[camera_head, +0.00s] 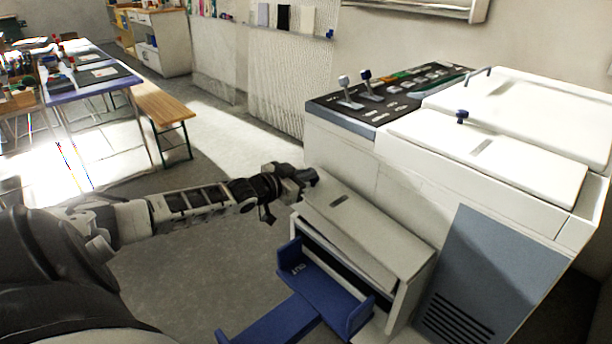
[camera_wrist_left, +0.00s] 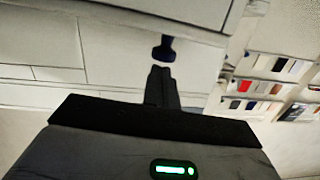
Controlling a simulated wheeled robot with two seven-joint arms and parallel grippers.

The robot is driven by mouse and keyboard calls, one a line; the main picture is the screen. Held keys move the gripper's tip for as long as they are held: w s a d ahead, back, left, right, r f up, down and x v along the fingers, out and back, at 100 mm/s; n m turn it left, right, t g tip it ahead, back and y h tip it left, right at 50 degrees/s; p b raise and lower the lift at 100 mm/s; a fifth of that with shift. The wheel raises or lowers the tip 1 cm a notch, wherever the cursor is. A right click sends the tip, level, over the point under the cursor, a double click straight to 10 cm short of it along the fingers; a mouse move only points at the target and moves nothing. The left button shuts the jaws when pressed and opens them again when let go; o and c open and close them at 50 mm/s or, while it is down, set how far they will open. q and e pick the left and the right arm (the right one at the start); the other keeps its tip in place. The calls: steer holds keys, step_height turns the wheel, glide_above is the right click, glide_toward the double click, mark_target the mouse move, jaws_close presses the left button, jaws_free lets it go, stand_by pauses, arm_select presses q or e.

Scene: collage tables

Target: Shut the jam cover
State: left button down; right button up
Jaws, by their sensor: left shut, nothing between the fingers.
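The jam cover appears to be the pale slanted panel (camera_head: 365,232) with a small dark label, low on the left side of the white machine (camera_head: 345,150). It stands tilted, with a dark gap under its lower edge. My left gripper (camera_head: 308,178) is shut and empty at the panel's upper left corner. In the head view no such knob shows at the gripper. My right gripper is not in view.
A blue output tray (camera_head: 325,285) juts out below the panel. A table (camera_head: 95,90) and wooden bench (camera_head: 163,103) stand far left. The floor left of the machine is clear.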

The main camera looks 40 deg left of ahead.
mark_target(308, 187)
arm_select(q)
steer(key=f+b, duration=0.2)
steer(key=a+f+b, duration=0.1)
steer(key=f+b, duration=0.1)
steer(key=shift+f, duration=0.4)
steer(key=shift+d+r, duration=0.1)
steer(key=shift+s, duration=0.1)
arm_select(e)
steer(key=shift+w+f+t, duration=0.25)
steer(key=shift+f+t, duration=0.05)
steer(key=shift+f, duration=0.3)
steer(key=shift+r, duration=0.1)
